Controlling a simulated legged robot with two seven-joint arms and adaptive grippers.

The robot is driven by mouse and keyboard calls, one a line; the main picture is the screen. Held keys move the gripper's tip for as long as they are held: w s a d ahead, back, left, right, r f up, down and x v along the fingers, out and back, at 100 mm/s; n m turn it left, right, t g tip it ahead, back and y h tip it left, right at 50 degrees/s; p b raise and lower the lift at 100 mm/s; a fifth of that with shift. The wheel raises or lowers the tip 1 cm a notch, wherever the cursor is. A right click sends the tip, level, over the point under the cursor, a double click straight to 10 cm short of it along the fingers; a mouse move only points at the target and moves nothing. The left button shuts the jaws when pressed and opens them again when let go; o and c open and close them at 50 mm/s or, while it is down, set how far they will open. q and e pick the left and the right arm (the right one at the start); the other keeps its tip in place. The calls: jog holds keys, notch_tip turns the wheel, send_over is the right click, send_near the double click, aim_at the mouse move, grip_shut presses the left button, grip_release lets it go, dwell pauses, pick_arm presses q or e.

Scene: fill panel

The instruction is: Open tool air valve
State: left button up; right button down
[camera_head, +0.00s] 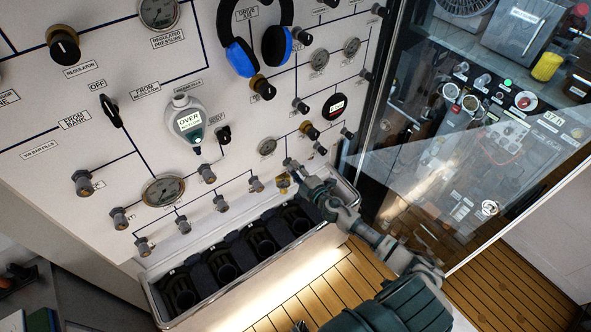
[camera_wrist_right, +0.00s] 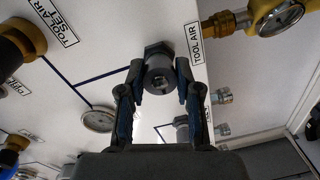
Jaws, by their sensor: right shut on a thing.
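My right gripper (camera_head: 290,165) reaches to the lower right part of the white panel (camera_head: 60,180). In the right wrist view my right gripper (camera_wrist_right: 160,88) has its two fingers on either side of a grey hex-based fitting (camera_wrist_right: 160,70), shut on it. The fitting sits at the end of a dark line on the panel, beside a TOOL AIR label (camera_wrist_right: 195,44). In the head view the gripper hides this fitting. Whether it is turned open or closed I cannot tell. My left gripper is not in view.
A brass fitting with a gauge (camera_wrist_right: 280,16) is close on the right in the wrist view. A brass knob (camera_wrist_right: 20,45) by TOOL AIR SET is at left. A tray of black holders (camera_head: 220,262) runs below the panel. A glass door (camera_head: 440,150) stands right.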

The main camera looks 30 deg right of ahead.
jog(key=n, duration=0.4)
jog(key=shift+a+f+h, duration=0.1)
jog(key=shift+f+h, duration=0.05)
jog(key=shift+h, duration=0.15)
jog(key=n, duration=0.5)
jog(key=shift+s+f+n, duration=0.1)
jog(key=shift+f+n, duration=0.05)
jog(key=shift+n, duration=0.15)
jog(key=n, duration=0.5)
jog(key=shift+s+a+f, duration=0.1)
jog(key=shift+f, duration=0.1)
jog(key=n, duration=0.4)
jog(key=shift+n+t, duration=0.3)
jog(key=shift+n, duration=0.2)
jog(key=c, duration=1.1)
grip_release()
jog(key=o, duration=0.3)
jog(key=shift+r, duration=0.15)
